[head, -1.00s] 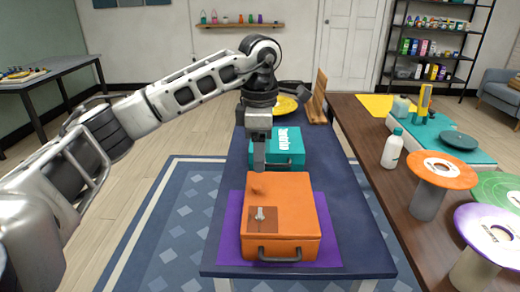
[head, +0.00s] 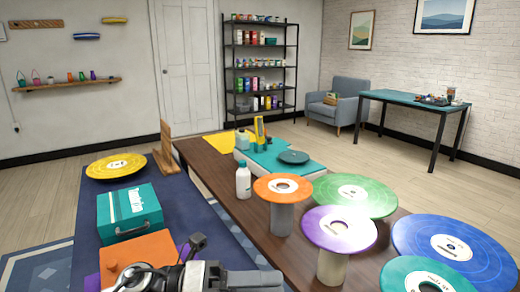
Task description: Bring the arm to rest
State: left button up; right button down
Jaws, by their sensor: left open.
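My left arm comes in low along the bottom edge of the head view, in front of the orange case (head: 150,250). My left gripper (head: 255,281) is at the bottom edge, over the near part of the dark blue table (head: 190,205), and is partly cut off by the frame. It is open, and I see nothing held in it. The orange case is partly hidden behind my arm. My right gripper is not in view.
A teal case (head: 130,212) and a yellow disc (head: 116,166) are on the blue table. The brown table (head: 225,170) to the right holds a white bottle (head: 243,181), an orange-topped spool (head: 283,189), a purple-topped spool (head: 338,230) and several more discs.

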pick_arm(q)
jog(key=w+a+f+n+t+y, duration=0.1)
jog(key=a+f+n+t+y, duration=0.35)
jog(key=n+t, duration=0.7)
jog(key=w+a+f+n+t+y, duration=0.1)
jog(key=a+f+n+t+y, duration=0.4)
jog(key=n, duration=1.2)
jog(key=s+a+f+n+g+y, duration=0.2)
jog(key=s+f+n+y, duration=0.1)
jog(key=s+f+n, duration=0.2)
jog(key=s+a+f+n+g+y, duration=0.2)
jog(key=s+f+n, duration=0.4)
jog(key=f, duration=0.3)
jog(key=shift+s+a+f+g+y, duration=0.25)
jog(key=shift+a+f+g+y, duration=0.1)
jog(key=shift+g+y, duration=0.3)
